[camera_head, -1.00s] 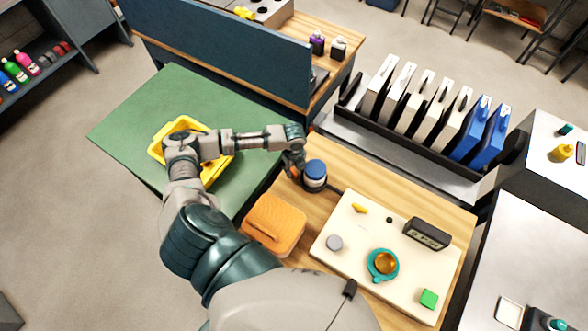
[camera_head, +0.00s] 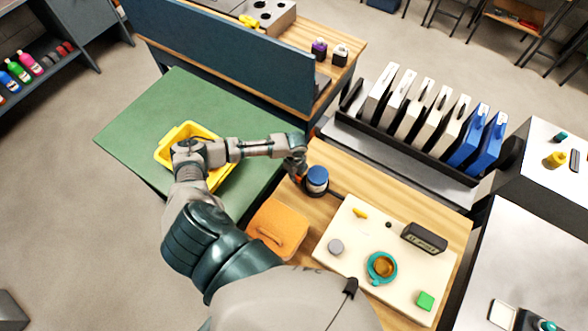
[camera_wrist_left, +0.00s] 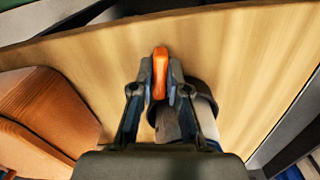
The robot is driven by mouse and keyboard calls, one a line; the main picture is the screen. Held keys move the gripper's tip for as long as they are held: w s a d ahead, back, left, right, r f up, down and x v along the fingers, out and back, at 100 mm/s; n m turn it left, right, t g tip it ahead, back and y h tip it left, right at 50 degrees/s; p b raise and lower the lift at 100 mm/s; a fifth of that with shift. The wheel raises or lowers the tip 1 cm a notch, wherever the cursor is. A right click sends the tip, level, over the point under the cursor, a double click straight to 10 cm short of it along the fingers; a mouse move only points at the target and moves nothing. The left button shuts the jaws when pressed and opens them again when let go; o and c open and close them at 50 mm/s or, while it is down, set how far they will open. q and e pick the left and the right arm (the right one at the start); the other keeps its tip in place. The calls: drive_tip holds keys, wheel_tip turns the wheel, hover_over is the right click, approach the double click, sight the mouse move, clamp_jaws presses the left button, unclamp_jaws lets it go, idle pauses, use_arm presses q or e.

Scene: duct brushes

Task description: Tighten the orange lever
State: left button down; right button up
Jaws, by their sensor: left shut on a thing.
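The orange lever (camera_wrist_left: 160,66) stands up between the fingertips of my left gripper (camera_wrist_left: 160,78) in the left wrist view, with a finger against each side. My left gripper (camera_head: 297,178) is shut on it. In the head view the gripper is beside a dark round clamp or holder with a blue-capped jar (camera_head: 317,178) in it, at the wooden table's far left part. The lever is mostly hidden there by the gripper. In the wrist view the dark ring (camera_wrist_left: 207,102) of the holder shows just right of the fingers. My right gripper is not in view.
An orange box-like case (camera_head: 277,229) lies on the wooden table near my arm. A cream board (camera_head: 345,222) carries a teal ring, a dark digital display, a green cube and small parts. A yellow bin (camera_head: 217,178) stands on the green table under my forearm.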

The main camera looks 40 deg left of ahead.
use_arm(q)
drive_tip(key=shift+w+d+r+n+p, duration=0.1)
drive_tip(key=shift+d+n+p, duration=0.2)
drive_tip(key=shift+n+p, duration=0.35)
drive_tip(key=c, duration=1.3)
unclamp_jaws()
drive_tip(key=shift+o, duration=0.7)
drive_tip(key=shift+d+r, duration=0.1)
drive_tip(key=shift+d, duration=0.05)
wheel_tip(320, 180, up, 12)
drive_tip(key=shift+d, duration=0.15)
drive_tip(key=shift+a, duration=0.25)
